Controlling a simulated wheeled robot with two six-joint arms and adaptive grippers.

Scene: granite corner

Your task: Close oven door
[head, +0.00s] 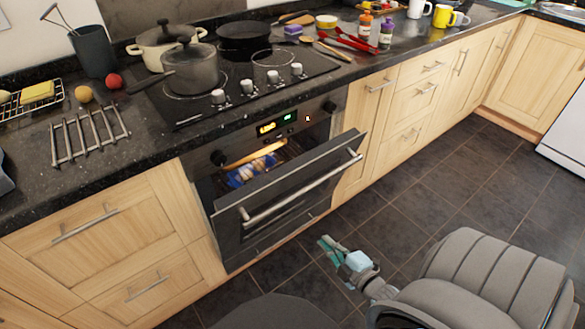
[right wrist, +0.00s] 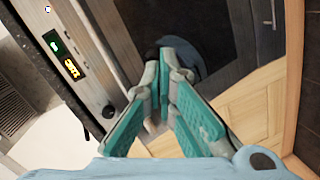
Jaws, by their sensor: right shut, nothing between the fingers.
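The oven (head: 268,127) is built into the counter front in the head view. Its dark door (head: 290,190) is hinged at the bottom and stands partly open, leaning out at the top. A metal handle bar (head: 300,188) runs across its front. The lit cavity (head: 250,168) shows through the gap. My right gripper (head: 327,244) is over the floor in front of the door, apart from the handle in the picture. In the right wrist view its teal fingers (right wrist: 176,72) meet at the tips, shut and empty. The oven control panel (right wrist: 75,60) lies left of them there. My left gripper is not in view.
Pots (head: 190,66) and a pan stand on the hob (head: 270,75) above the oven. A metal rack (head: 88,135) lies on the dark counter to the left. Wooden cabinets flank the oven. The tiled floor (head: 410,190) to the right is clear.

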